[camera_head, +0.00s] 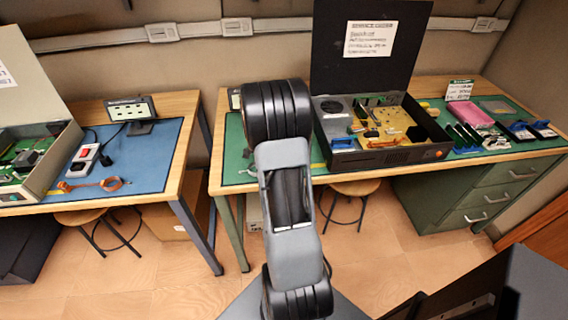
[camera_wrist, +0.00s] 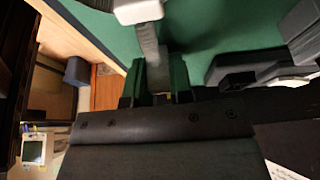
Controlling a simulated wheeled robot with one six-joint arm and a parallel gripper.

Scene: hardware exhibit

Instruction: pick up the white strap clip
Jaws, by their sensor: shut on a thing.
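In the wrist view, a white block with a grey band running down from it, which looks like the white strap clip (camera_wrist: 138,10), is at the top edge. The band reaches down between the two fingers of my gripper (camera_wrist: 160,78). My gripper is shut on this band, low over the green mat (camera_wrist: 215,25); whether the clip touches the mat cannot be told. In the head view my own arm hides the gripper and the clip.
An open black case (camera_head: 385,155) with a yellow board stands on the right workbench. Several small parts and a pink block (camera_head: 472,113) lie right of it. A left workbench has a blue mat (camera_head: 150,165). Dark grey parts (camera_wrist: 245,68) lie right of my gripper.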

